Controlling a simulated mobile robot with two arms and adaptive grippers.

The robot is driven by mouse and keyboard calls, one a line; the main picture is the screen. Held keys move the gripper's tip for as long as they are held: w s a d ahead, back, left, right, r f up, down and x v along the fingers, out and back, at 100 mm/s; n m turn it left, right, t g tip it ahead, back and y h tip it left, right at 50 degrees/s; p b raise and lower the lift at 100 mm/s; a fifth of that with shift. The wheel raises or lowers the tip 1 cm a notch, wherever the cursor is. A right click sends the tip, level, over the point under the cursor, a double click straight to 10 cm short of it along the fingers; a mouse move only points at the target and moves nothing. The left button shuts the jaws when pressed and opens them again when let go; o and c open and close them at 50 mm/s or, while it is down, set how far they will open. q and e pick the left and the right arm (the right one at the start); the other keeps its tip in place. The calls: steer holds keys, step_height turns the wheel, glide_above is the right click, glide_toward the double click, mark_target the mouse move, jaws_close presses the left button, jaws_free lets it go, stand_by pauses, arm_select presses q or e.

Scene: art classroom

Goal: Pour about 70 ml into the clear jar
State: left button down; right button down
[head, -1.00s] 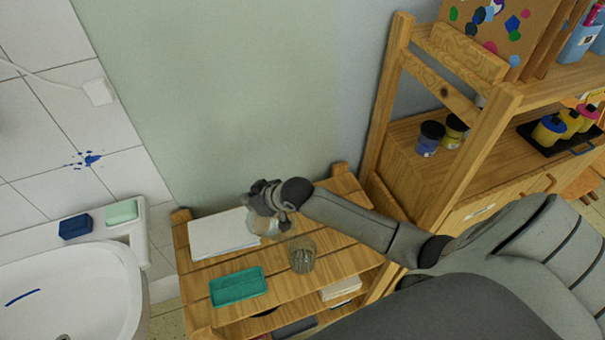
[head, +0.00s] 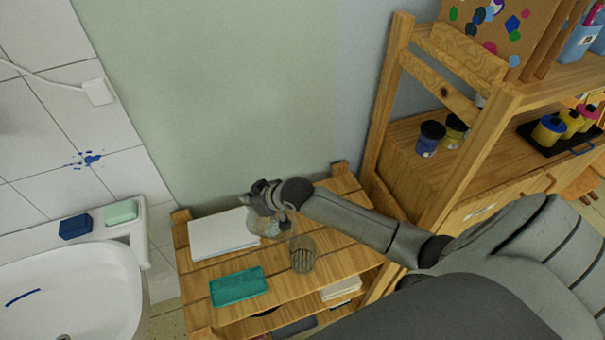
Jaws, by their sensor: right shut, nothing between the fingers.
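My right gripper (head: 268,200) reaches in from the right over the wooden slatted shelf top (head: 205,266). Its fingers are shut with nothing between them. A see-through glass vessel (head: 264,226) stands right below and partly behind the gripper, which covers its upper part; whether they touch I cannot tell. A second see-through, ribbed-looking vessel (head: 302,255) stands upright to the right and nearer. I cannot tell which of the two is the clear jar, nor how much liquid is in either. My left gripper is not in view.
A stack of white paper (head: 222,233) lies left of the vessels, and a teal tray (head: 238,287) lies in front. A white sink (head: 75,285) is at the left. A tall wooden shelf (head: 400,85) with paint jars (head: 430,138) stands at the right.

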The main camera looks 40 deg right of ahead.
steer(key=shift+r, duration=0.1)
stand_by(0.3)
steer(key=shift+w+p, duration=0.2)
steer(key=shift+p, duration=0.4)
steer(key=shift+w+a+f+g, duration=0.15)
steer(key=shift+f+g, duration=0.2)
steer(key=shift+g, duration=0.05)
steer(key=w+f+g+b, duration=0.1)
steer(key=f, duration=0.1)
steer(key=w+a+f+g+h+b, duration=0.1)
steer(key=w+f+g, duration=0.1)
steer(key=w+a+f+g+h+b, duration=0.1)
steer(key=f+g, duration=0.1)
steer(key=shift+w+f, duration=0.15)
steer(key=shift+w, duration=0.05)
steer(key=f+g+b, duration=0.1)
steer(key=b, duration=0.1)
steer(key=w+f+g+h+b, duration=0.1)
steer(key=b, duration=0.2)
steer(key=shift+a+f+b, duration=0.15)
steer(key=shift+f+b, duration=0.05)
steer(key=shift+b, duration=0.15)
steer(key=shift+w+f+g+h+b, duration=0.25)
steer(key=shift+g+b, duration=0.35)
steer(key=shift+b, duration=0.75)
steer(key=shift+r, duration=0.1)
